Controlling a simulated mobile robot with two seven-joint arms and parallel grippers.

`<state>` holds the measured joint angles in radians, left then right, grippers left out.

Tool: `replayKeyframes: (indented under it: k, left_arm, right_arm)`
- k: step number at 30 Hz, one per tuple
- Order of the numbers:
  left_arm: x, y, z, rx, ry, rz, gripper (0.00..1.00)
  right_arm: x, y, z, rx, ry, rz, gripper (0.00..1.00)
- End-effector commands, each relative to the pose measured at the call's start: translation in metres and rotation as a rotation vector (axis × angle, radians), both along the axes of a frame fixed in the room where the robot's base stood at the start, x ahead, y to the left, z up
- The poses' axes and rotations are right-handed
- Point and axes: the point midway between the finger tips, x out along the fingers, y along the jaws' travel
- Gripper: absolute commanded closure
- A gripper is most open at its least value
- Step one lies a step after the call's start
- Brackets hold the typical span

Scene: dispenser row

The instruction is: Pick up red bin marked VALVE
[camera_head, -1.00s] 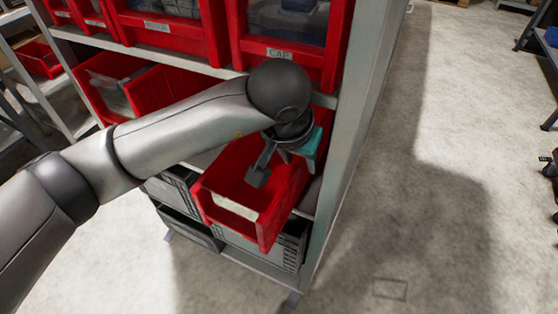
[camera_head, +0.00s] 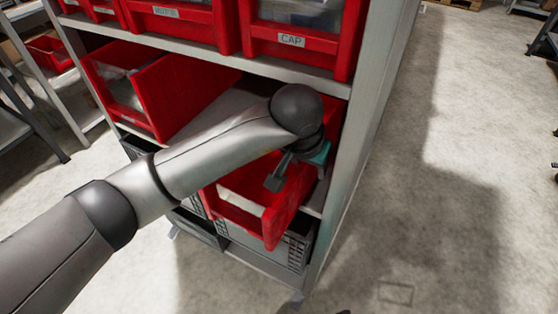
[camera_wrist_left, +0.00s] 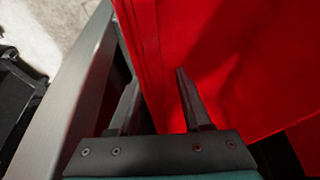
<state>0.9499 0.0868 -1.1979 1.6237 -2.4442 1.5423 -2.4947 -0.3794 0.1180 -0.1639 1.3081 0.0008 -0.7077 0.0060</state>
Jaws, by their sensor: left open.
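One finger is over the red inner side, the other beside the grey shelf post. Contact cannot be told. My right gripper is not seen.
A grey shelf post (camera_head: 362,140) stands close right of the bin. Another red bin (camera_head: 170,95) sits to the left on the same shelf. A red bin labelled CAP (camera_head: 291,40) is above. Grey crates (camera_head: 265,240) are below. Open floor lies to the right.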

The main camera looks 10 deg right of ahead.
Motion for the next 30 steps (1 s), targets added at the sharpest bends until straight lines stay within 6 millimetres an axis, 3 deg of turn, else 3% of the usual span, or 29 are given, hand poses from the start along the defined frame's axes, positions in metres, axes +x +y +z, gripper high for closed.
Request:
replayKeyframes:
  k: [2, 15, 30]
  left_arm:
    - [-0.0002, 0.0000, 0.0001, 0.000, 0.000, 0.000, 0.52]
    - [-0.0002, 0.0003, 0.0001, 0.001, 0.001, 0.000, 1.00]
    - [-0.0002, 0.0005, 0.0000, 0.001, 0.000, 0.000, 1.00]
  right_arm:
    - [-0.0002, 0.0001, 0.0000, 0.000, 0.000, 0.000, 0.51]
    - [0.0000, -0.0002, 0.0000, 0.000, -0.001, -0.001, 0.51]
    - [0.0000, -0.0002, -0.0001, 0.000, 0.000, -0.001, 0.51]
